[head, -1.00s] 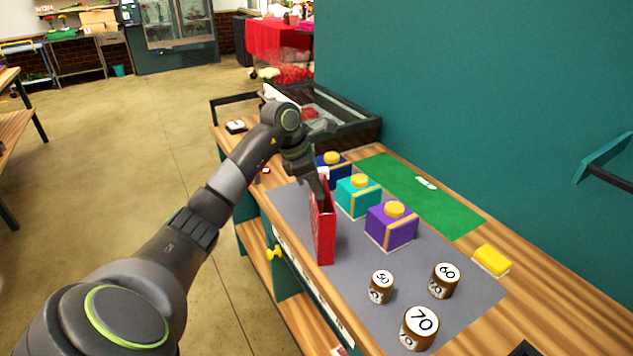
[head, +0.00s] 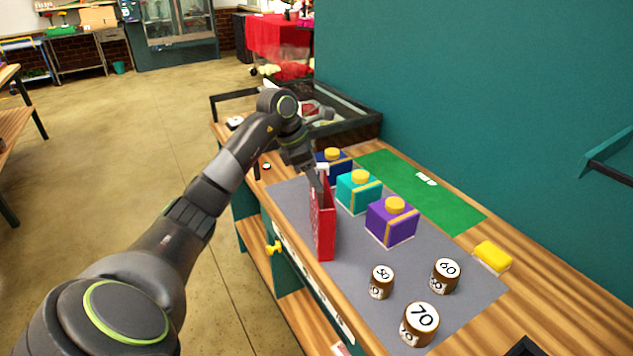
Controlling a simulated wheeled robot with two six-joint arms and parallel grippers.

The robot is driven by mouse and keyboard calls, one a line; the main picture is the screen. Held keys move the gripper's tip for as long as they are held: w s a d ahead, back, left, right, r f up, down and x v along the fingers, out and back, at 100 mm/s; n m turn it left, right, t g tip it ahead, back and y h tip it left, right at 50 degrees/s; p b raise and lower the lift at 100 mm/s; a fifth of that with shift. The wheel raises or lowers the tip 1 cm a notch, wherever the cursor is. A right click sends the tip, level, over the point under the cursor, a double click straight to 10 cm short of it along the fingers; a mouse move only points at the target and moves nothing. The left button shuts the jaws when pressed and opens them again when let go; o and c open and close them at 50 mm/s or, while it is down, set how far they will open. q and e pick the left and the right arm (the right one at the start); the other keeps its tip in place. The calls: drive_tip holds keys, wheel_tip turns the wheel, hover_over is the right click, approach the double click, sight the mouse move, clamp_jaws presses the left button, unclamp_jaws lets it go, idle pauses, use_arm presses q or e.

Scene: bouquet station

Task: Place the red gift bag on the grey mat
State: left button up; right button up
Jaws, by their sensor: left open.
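The red gift bag (head: 323,228) stands upright on the grey mat (head: 350,290), near the mat's left edge. My left gripper (head: 319,180) is open at the top of the bag, reaching down from above and behind it. Its fingertips are small and partly hidden by the bag, so I cannot tell whether they touch it. My right gripper is not in the head view.
On the mat stand a purple box (head: 391,222), a teal box (head: 357,193), a navy box (head: 333,166) and several numbered cans (head: 419,324). A green mat (head: 440,198) and a yellow block (head: 492,256) lie to the right. A dark-framed tray (head: 350,120) is at the far end.

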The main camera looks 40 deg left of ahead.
use_arm(q)
drive_tip(key=b+v, duration=0.2)
drive_tip(key=v, duration=0.8)
drive_tip(key=shift+r, duration=0.2)
drive_tip(key=shift+s, duration=0.15)
